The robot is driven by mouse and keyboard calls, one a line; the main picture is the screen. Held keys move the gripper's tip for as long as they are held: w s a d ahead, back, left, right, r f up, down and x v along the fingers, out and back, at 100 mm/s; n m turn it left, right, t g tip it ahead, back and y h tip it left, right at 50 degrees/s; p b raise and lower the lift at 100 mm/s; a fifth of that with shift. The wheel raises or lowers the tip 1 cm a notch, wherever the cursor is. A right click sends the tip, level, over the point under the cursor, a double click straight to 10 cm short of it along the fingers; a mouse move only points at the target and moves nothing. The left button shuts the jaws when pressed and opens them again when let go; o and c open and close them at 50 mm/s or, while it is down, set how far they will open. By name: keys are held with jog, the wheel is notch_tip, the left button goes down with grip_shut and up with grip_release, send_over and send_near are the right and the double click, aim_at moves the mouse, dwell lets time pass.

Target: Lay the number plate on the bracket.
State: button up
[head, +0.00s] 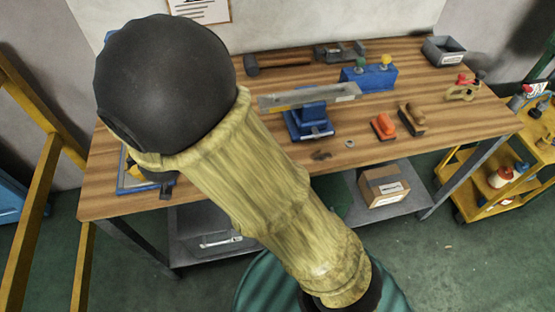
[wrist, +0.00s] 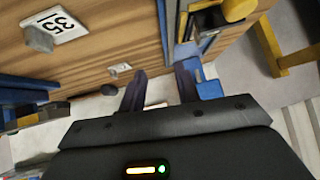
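The number plate (wrist: 68,24), white with dark "35" on it, lies on the wooden bench in the wrist view. A grey knob-like piece stands at its edge. In the head view I cannot make the plate out; my arm covers much of the bench's left part. A long grey metal bar (head: 278,102) sits across a blue vise (head: 309,122); it may be the bracket, but I cannot tell for sure. My gripper (wrist: 160,82) has its two dark fingers apart with nothing between them. It is off to the side of the plate, over the bench end.
A blue-edged tray (head: 128,182) with a yellow item lies at the bench's left end, beside a yellow frame (head: 40,195).

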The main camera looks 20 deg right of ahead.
jog(key=s+d+g, duration=0.2)
jog(key=s+d, duration=0.2)
jog(key=d, duration=0.4)
jog(key=s+d+r+g, duration=0.1)
jog(key=s+d+g, duration=0.1)
jog(key=s+d, duration=0.3)
jog(key=s+d+g, duration=0.2)
jog(key=s+d, duration=0.3)
jog(key=d, duration=0.7)
jog(key=shift+d+r+n+g+h, duration=0.25)
jog(key=shift+n+g+h, duration=0.05)
jog(key=shift+g+h, duration=0.1)
jog(key=shift+w, duration=0.1)
